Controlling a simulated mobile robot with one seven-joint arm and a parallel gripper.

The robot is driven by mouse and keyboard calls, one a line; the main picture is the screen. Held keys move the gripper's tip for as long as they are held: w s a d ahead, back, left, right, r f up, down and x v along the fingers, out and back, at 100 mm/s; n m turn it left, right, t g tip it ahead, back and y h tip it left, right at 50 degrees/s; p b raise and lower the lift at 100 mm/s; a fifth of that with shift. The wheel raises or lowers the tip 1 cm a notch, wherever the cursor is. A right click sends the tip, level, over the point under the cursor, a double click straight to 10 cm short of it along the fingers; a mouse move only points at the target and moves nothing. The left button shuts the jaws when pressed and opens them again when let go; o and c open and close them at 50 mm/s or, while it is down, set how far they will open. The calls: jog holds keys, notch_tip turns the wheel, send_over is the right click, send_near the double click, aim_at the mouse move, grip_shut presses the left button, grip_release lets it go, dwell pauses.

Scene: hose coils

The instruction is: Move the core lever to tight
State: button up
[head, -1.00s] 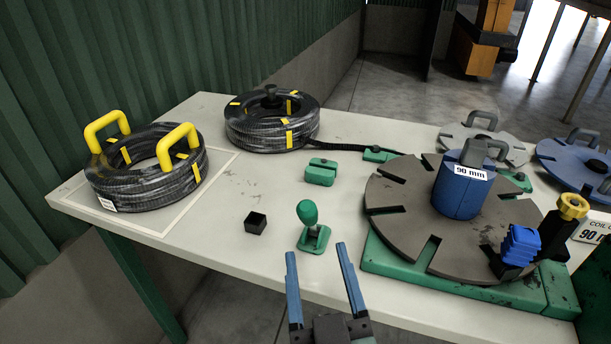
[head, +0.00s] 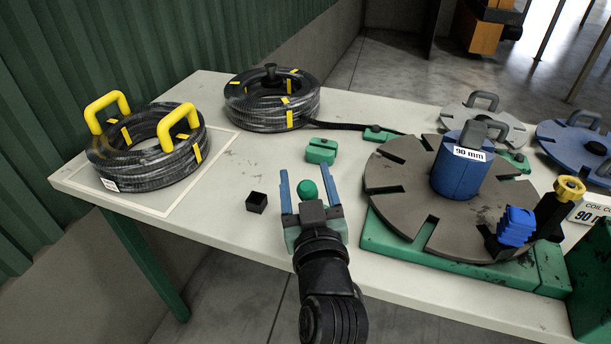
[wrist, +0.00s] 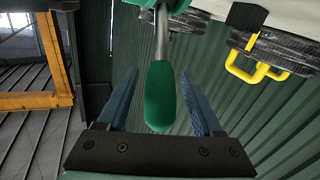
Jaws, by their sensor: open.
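My gripper (head: 306,171) is open, with one blue finger on each side of the handle. In the wrist view the green handle (wrist: 160,98) and its metal shaft lie between the two fingers, with gaps on both sides. A blue core (head: 459,176) labelled 90 mm, with a grey handle on top, stands on the grey slotted turntable (head: 398,205) to the right. No tight marking is readable.
A small black box (head: 257,202) sits left of my gripper and a green block (head: 321,150) behind it. Black hose coils (head: 147,153) stand at the left and back (head: 270,100). A blue clamp (head: 516,226) and yellow knob (head: 569,188) are at the right.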

jog(key=shift+w, duration=0.15)
jog(key=shift+c, duration=0.3)
grip_shut()
dwell(1.1)
